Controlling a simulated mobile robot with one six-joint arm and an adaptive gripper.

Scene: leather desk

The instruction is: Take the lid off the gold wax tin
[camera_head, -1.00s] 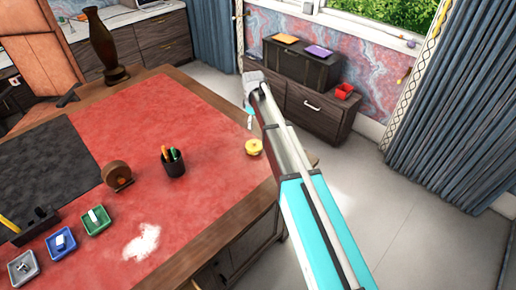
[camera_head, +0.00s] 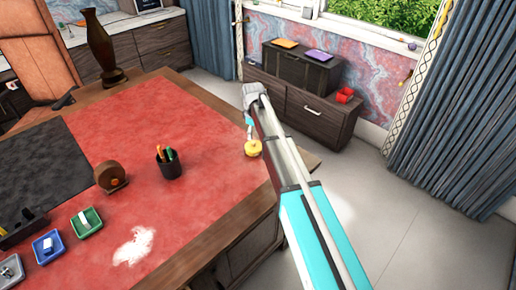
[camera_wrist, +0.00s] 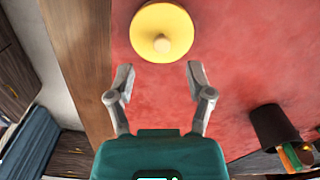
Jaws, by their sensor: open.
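The gold wax tin (camera_head: 253,147) sits on the red desk top near its right edge. In the wrist view the tin's round lid (camera_wrist: 161,30) is seen from above with a pale knob in its middle, and the lid is on. My gripper (camera_wrist: 160,78) is open and empty, its two fingers apart, with the tin just beyond the fingertips. In the head view my gripper (camera_head: 249,128) is small and partly hidden by my arm, close above the tin.
A dark pen cup (camera_head: 168,163) stands left of the tin and also shows in the wrist view (camera_wrist: 272,128). A round wooden object (camera_head: 110,176), a green tray (camera_head: 87,222) and a blue tray (camera_head: 48,246) are further left. The red leather (camera_head: 150,110) around the tin is clear.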

